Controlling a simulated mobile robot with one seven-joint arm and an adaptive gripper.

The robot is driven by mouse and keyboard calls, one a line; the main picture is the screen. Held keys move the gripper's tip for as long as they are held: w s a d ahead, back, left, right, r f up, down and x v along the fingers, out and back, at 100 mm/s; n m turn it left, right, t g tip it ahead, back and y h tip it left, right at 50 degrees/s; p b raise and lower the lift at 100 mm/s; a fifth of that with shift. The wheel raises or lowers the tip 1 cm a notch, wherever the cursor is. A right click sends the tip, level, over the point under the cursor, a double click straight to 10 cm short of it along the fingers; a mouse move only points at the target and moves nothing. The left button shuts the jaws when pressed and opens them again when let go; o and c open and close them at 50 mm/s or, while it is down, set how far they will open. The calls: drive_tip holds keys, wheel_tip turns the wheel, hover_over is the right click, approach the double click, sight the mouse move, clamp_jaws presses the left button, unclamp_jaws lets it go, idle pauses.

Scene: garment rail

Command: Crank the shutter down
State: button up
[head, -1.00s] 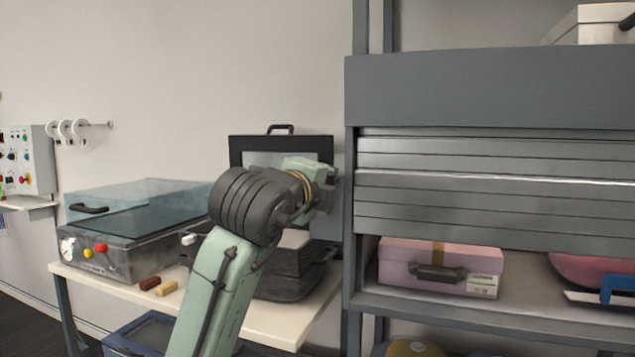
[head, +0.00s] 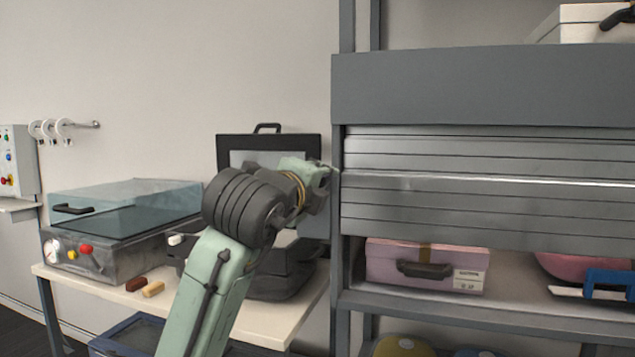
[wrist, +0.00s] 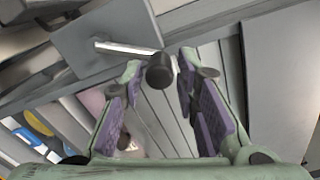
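The grey slatted shutter (head: 480,212) hangs partly down in its frame on the right of the head view, with an open gap below it. In the wrist view, a crank with a bright metal arm (wrist: 122,47) and a black knob (wrist: 160,72) extends from a grey plate (wrist: 90,38). My gripper (wrist: 160,64) is open, with purple-padded fingers on either side of the knob in the picture. I cannot tell whether the knob is between the tips or just beyond them. In the head view my wrist is beside the shutter frame's left post; the crank is not clearly visible there.
A pink case (head: 424,266) and a blue-handled thing (head: 606,284) sit on the shelf under the shutter. Left of the rack, a table (head: 250,322) holds a machine with a clear lid (head: 125,205) and dark cases (head: 285,272) close behind my arm.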

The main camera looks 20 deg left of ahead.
drive_tip(key=shift+o, duration=1.1)
drive_tip(key=s, duration=1.2)
drive_tip(key=shift+a+r, duration=0.15)
drive_tip(key=shift+a, duration=0.05)
